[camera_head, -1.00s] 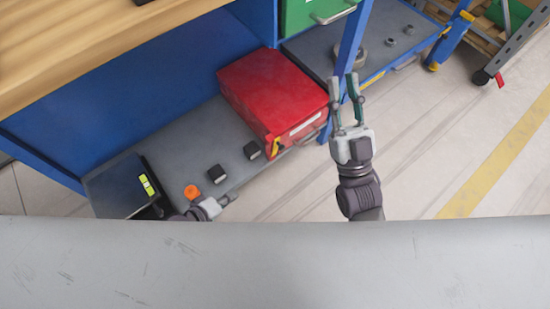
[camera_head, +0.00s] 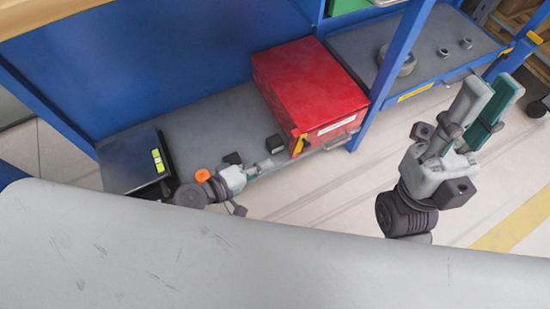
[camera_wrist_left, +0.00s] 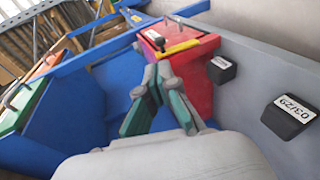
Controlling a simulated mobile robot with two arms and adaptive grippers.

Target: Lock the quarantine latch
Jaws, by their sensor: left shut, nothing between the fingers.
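A red box (camera_head: 310,85) stands on the grey lower shelf, with a yellow latch (camera_head: 299,145) at its front left corner and a white label and handle on its front. The left wrist view also shows the red box (camera_wrist_left: 196,78) and the yellow latch (camera_wrist_left: 178,48), just beyond my fingertips. My left gripper (camera_head: 268,163) is shut and empty, to the left of the latch and apart from it in the head view. My right gripper (camera_head: 492,92) is open and empty, raised at the right, away from the box.
Small black blocks (camera_head: 274,143) sit left of the box; their labels show in the left wrist view (camera_wrist_left: 290,118). An orange knob (camera_head: 202,175) and a dark case (camera_head: 135,162) are further left. A blue post (camera_head: 402,50) stands right of the box.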

